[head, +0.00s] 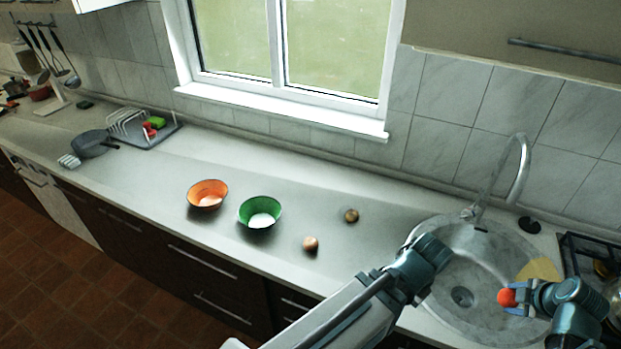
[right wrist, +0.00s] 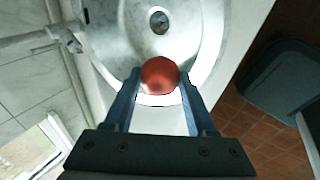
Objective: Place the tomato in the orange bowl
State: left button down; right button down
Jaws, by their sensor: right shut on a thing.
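The tomato (head: 507,298) is a small red ball held above the sink at the right of the head view. My right gripper (head: 519,298) is shut on it, with one finger on each side. In the right wrist view the tomato (right wrist: 160,76) sits between the two fingertips of the right gripper (right wrist: 159,84). The orange bowl (head: 207,194) stands on the counter left of centre, far to the left of the right gripper. Its visible inside looks empty. No fingers of my left gripper can be made out.
A green bowl (head: 260,213) stands just right of the orange bowl. An egg-like brown item (head: 310,244) and a small brownish round item (head: 351,215) lie on the counter. The sink (head: 462,297) has a tall faucet (head: 519,170). A dish rack (head: 145,128) is at the left.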

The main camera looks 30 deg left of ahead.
aim_at(212, 199)
jog(key=u, duration=1.45)
jog(key=i+j+u, duration=0.3)
jog(key=i+j, duration=0.7)
jog(key=i, duration=0.05)
